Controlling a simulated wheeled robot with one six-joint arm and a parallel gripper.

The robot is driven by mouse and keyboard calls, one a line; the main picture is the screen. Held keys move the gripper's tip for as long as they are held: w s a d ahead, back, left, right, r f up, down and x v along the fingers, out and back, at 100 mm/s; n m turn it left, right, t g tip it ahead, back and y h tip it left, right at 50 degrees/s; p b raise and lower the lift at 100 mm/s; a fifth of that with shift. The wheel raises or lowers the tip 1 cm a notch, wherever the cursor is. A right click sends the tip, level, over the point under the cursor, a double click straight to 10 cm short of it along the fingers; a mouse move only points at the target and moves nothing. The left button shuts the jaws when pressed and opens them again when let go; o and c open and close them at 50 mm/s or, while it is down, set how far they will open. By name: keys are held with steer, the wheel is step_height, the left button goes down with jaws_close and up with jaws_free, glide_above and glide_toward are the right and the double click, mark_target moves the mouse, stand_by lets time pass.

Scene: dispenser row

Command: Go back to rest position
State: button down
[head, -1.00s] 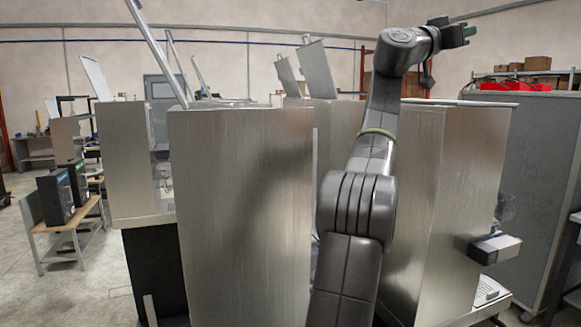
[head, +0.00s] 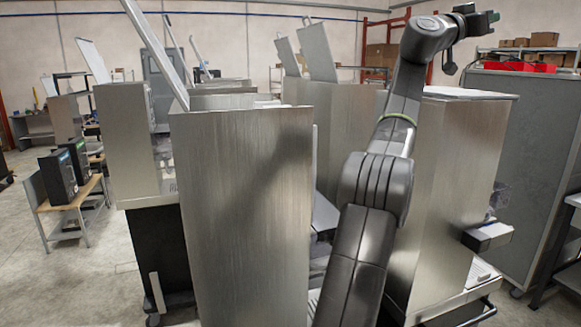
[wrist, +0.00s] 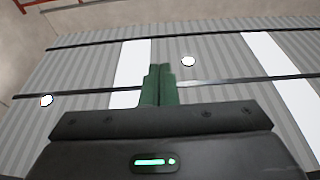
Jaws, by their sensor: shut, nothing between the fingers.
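My gripper (head: 491,16) is at the upper right of the head view, at the end of my raised arm and above the tops of the metal dispensers. In the wrist view, my gripper (wrist: 158,84) shows two green fingers pressed together with nothing between them. Beyond the fingers, the wrist view shows the ceiling (wrist: 215,70), with bright panels and round lamps. The gripper touches nothing that I can see.
A tall metal dispenser (head: 245,210) stands in front, left of my arm. Another dispenser (head: 455,180) stands right of it, with a small box (head: 487,236) on its side. A grey cabinet (head: 545,150) is at the right. Open floor (head: 80,270) lies at the left.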

steer(key=b+v, duration=1.1)
steer(key=v, duration=0.3)
steer(key=p+x, duration=1.2)
steer(key=x, duration=0.2)
steer(key=s+a+r+t+h+b, duration=0.1)
steer(key=s+a+r+h+b, duration=0.1)
steer(key=a, duration=0.8)
steer(key=shift+s+r+h, duration=0.3)
steer(key=shift+s+h, duration=0.2)
steer(key=shift+s, duration=0.3)
steer(key=shift+a+r, duration=0.1)
